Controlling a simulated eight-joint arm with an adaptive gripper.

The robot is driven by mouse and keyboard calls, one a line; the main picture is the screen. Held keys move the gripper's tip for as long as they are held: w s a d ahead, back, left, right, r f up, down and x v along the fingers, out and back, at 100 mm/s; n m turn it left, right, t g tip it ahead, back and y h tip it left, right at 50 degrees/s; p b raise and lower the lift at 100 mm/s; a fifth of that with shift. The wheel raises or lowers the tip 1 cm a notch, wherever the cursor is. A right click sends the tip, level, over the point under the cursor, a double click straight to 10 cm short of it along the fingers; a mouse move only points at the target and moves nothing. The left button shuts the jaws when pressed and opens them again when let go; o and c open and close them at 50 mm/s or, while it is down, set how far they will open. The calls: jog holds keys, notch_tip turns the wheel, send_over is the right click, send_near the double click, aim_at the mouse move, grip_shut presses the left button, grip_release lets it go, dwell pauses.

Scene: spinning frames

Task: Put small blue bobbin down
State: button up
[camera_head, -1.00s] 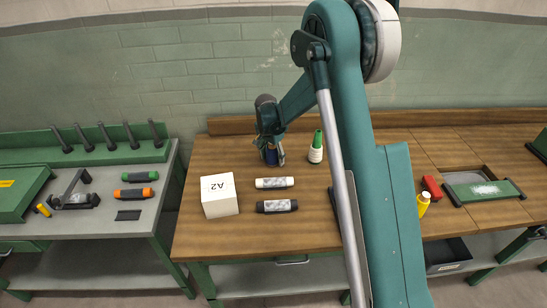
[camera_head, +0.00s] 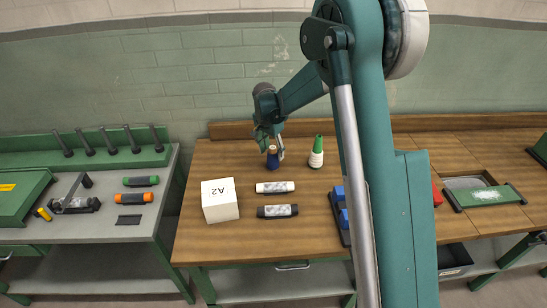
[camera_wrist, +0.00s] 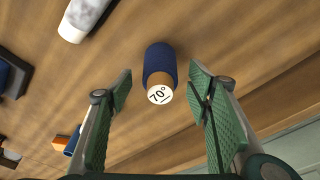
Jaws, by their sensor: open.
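The small blue bobbin (camera_head: 272,157) stands upright on the wooden table, behind the white bobbin. Nothing is between the pads in contact.
A green-topped bottle (camera_head: 317,153) stands to the right. A dark tray with blue pieces (camera_head: 340,215) is partly hidden by my arm.

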jog(key=shift+s+a+r, duration=0.15)
jog(key=shift+r, duration=1.1)
jog(key=shift+s+a+r, duration=0.1)
jog(key=shift+a+r, duration=0.05)
jog(key=shift+r, duration=1.1)
jog(key=shift+s+d+r, duration=0.1)
jog(key=shift+s+r, duration=0.05)
jog(key=s+d+r+n+t, duration=0.1)
jog(key=s+d+r+n, duration=0.1)
jog(key=s+d+r, duration=0.55)
jog(key=s+d+r+n+t, duration=0.2)
jog(key=s+r, duration=0.9)
jog(key=s, duration=0.2)
jog(key=s+d+n+t, duration=0.1)
jog(key=s+d+n, duration=0.1)
jog(key=s, duration=1.1)
jog(key=s+d+f+n+t+y, duration=0.1)
jog(key=s+d+n+t, duration=0.1)
jog(key=s, duration=1.1)
jog(key=shift+s+d+n, duration=0.4)
jog(key=shift+d+n, duration=0.1)
jog(key=shift+d, duration=0.45)
